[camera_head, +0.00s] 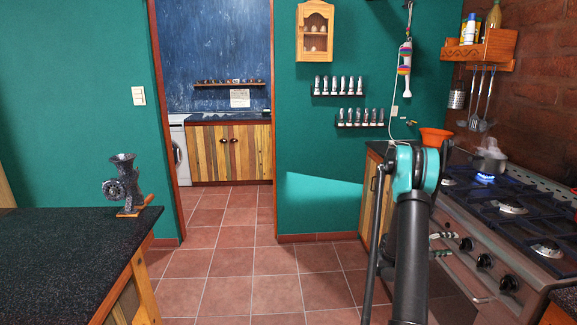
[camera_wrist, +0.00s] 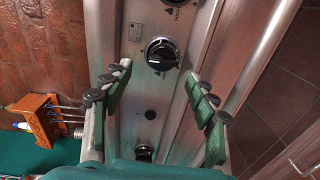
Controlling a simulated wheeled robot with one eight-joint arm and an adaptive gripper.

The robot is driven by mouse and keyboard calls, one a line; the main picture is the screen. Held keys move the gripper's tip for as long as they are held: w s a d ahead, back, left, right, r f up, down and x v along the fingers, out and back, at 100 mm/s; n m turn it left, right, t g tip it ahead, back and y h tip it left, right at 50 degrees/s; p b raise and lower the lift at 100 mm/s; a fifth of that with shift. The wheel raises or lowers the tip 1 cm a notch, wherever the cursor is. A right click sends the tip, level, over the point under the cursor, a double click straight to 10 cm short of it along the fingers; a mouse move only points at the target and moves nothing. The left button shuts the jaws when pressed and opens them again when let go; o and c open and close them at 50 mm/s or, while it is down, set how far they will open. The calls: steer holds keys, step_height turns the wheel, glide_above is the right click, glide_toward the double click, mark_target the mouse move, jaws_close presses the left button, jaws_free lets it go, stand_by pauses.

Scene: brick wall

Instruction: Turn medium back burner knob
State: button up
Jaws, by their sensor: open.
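The stove (camera_head: 520,240) stands along the right wall in the head view, with several black knobs on its front panel. One knob (camera_head: 466,244) is close to the tips of my gripper (camera_head: 446,245), which mostly hides behind my arm. In the wrist view my gripper (camera_wrist: 161,73) is open, with green fingers and dark pads. A black knob with a silver ring (camera_wrist: 162,53) lies between and just beyond the fingertips, apart from both. A second knob (camera_wrist: 144,152) shows lower on the panel, partly hidden by my gripper's body. I cannot tell which burner each knob serves.
A steaming pot (camera_head: 489,160) sits over a lit blue flame at the stove's back. An orange bowl (camera_head: 435,137) stands on the counter behind my arm. A dark-topped counter (camera_head: 65,250) with a grinder (camera_head: 123,185) is at left. The tiled floor between is clear.

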steer(key=s+a+r+t+y, duration=0.1)
steer(key=s+a+r+y, duration=0.25)
steer(key=a, duration=0.55)
steer(key=s+a+r+t+y, duration=0.1)
steer(key=s+a+r+y, duration=0.1)
steer(key=s+a+y, duration=0.5)
steer(key=s+a+f+y, duration=0.1)
steer(key=s+a+y, duration=0.2)
steer(key=s+a, duration=0.6)
steer(key=s+a+f+y, duration=0.2)
steer(key=s+a, duration=0.6)
steer(key=a, duration=0.9)
steer(key=shift+s+f+m+t+y, duration=0.2)
steer(key=shift+s+m+t+y, duration=0.15)
steer(key=shift+y, duration=0.5)
